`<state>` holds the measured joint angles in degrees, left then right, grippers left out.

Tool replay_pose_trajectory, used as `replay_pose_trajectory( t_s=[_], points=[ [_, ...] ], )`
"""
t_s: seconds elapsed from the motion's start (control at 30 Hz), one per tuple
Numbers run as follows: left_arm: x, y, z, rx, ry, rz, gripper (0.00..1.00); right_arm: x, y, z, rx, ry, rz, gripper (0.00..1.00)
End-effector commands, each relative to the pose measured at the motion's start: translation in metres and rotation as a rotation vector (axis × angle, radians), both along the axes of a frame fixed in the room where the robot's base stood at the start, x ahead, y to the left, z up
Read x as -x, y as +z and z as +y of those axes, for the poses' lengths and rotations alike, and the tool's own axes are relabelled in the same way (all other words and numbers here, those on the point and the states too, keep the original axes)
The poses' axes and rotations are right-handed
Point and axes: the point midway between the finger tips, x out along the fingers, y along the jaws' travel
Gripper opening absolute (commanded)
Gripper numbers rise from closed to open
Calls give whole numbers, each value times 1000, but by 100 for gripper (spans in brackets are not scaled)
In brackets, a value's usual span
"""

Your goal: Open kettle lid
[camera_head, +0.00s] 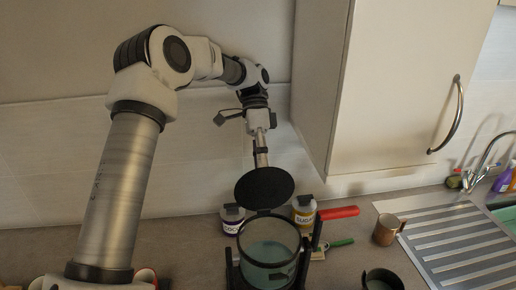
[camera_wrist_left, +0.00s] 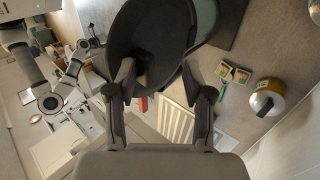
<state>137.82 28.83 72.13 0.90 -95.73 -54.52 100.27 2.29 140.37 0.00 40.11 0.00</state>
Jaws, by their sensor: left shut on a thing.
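The kettle (camera_head: 268,254) has a pale, glassy body with a dark rim and stands on the counter; in the left wrist view part of its greenish body (camera_wrist_left: 207,22) shows behind the lid. The round black kettle lid (camera_head: 264,189) is raised and tilted above the kettle's mouth, which is uncovered. My left gripper (camera_head: 262,160) is above and behind the lid in the head view. In the left wrist view its two fingers (camera_wrist_left: 157,72) are shut on the lid (camera_wrist_left: 150,30). The exact contact and any hinge are hidden. My right gripper (camera_wrist_left: 92,42) shows small and far off, its jaws unclear.
Labelled jars (camera_head: 232,218) and (camera_head: 304,210) stand close behind the kettle, with a red-handled thing (camera_head: 338,212) beside them. A copper-coloured mug (camera_head: 386,230) stands by the ridged drainboard (camera_head: 455,240). A wall cabinet (camera_head: 400,85) hangs right of my left arm.

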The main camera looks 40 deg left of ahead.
Motion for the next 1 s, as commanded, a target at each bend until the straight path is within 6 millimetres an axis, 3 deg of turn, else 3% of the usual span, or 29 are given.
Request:
replay_pose_trajectory(
  t_s=[0.7, 1.0],
  points=[
    [-39, 15, 45, -1, 2, 0, 40, 0, 0, 0, 0, 0, 0, 40],
    [-43, 18, 51, 0, -1, 1, 40, 0, 0, 0, 0, 0, 0, 40]
  ],
)
